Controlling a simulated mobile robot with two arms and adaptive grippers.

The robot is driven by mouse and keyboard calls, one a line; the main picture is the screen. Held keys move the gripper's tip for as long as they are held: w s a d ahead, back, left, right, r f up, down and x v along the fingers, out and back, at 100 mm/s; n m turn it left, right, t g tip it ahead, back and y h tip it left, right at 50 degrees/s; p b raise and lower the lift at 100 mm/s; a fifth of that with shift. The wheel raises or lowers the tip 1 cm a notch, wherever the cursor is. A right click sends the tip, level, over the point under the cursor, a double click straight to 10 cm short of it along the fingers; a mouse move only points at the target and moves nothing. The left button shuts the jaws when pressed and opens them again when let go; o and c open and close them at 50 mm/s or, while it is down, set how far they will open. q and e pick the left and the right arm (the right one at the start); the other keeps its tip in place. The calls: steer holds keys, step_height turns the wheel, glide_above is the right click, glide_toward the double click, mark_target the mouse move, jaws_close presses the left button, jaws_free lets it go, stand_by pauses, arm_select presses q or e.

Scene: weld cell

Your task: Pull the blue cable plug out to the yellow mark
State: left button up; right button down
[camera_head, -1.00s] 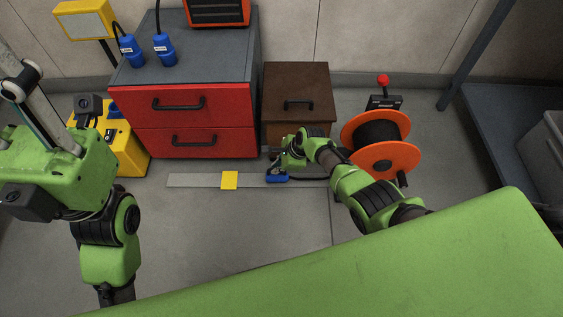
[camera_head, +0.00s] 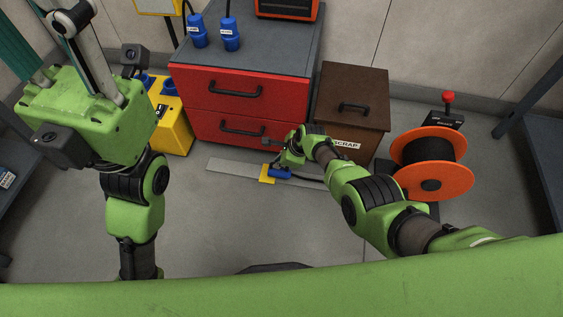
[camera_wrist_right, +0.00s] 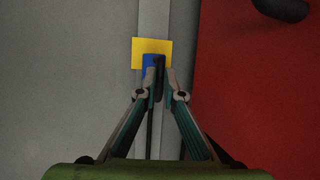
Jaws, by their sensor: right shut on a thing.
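The blue cable plug (camera_head: 281,172) lies low over the grey floor strip (camera_head: 232,166), with its dark cable trailing to the right. The yellow mark (camera_head: 266,174) is a square on that strip. The plug's front end overlaps the mark's edge in both views. In the right wrist view the plug (camera_wrist_right: 151,62) covers part of the near side of the yellow mark (camera_wrist_right: 150,44). My right gripper (camera_head: 284,164) is shut on the plug; its fingers (camera_wrist_right: 162,80) show around it. My left gripper (camera_head: 75,45) is raised at the left, away from the plug; its fingertips do not show clearly.
A red drawer cabinet (camera_head: 248,100) stands behind the strip, with two blue connectors (camera_head: 231,35) on top. A brown scrap box (camera_head: 350,95) and an orange cable reel (camera_head: 432,160) stand to the right. A yellow case (camera_head: 172,125) stands left. The floor left of the mark is clear.

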steer(key=shift+s, duration=0.1)
steer(key=c, duration=2.2)
jaws_free()
steer(key=shift+o, duration=0.2)
steer(key=shift+d+r, duration=0.1)
steer(key=shift+r, duration=0.05)
steer(key=v, duration=1.1)
steer(key=shift+s+r, duration=0.15)
steer(key=shift+r, duration=0.1)
steer(key=shift+d, duration=0.1)
